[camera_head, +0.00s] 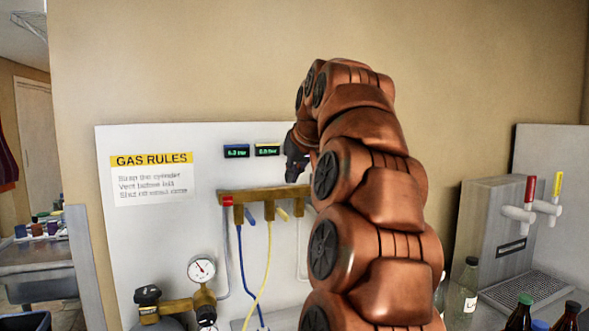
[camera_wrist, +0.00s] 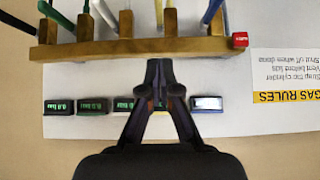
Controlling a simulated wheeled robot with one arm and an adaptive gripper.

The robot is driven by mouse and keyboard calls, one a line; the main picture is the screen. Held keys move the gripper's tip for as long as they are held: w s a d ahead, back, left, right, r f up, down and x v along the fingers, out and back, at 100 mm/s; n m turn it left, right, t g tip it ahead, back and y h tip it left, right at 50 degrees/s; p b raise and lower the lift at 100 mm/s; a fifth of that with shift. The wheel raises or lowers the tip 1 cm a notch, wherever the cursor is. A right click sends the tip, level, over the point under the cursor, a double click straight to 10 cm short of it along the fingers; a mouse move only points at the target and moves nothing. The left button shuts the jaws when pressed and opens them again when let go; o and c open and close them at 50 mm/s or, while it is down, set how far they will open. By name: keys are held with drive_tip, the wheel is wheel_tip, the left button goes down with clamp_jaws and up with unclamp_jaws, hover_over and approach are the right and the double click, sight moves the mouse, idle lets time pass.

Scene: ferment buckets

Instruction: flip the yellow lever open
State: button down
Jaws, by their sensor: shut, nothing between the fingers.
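A short yellow lever (camera_head: 283,214) slants off the brass-coloured manifold (camera_head: 262,196) on the white wall panel, right of a blue lever (camera_head: 249,215). My gripper (camera_head: 292,175) is above the manifold and apart from the yellow lever in the head view; my arm hides the manifold's right end. In the wrist view, which is upside down, my gripper (camera_wrist: 159,70) has its fingers together, pointing at the manifold (camera_wrist: 145,48). A thin yellow piece (camera_wrist: 160,12) shows at the top there; I cannot tell whether it is the lever or a hose.
Small displays (camera_head: 236,151) sit above the manifold, close to my fingers. Hoses, including a yellow hose (camera_head: 263,270), hang below it. A pressure gauge (camera_head: 201,270) is at the lower left. A tap unit (camera_head: 500,225) and bottles stand at the right.

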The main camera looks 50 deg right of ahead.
drive_tip(key=p, duration=0.2)
hover_over(283, 212)
drive_tip(key=s+a, duration=0.1)
drive_tip(key=s, duration=0.1)
wheel_tip(283, 212, down, 5)
drive_tip(key=shift+a+f+p, duration=0.1)
drive_tip(key=shift+f+p, duration=0.25)
drive_tip(key=shift+f, duration=1.45)
drive_tip(key=shift+s+f+b, duration=0.1)
drive_tip(key=shift+f+b, duration=0.1)
drive_tip(key=shift+b, duration=0.1)
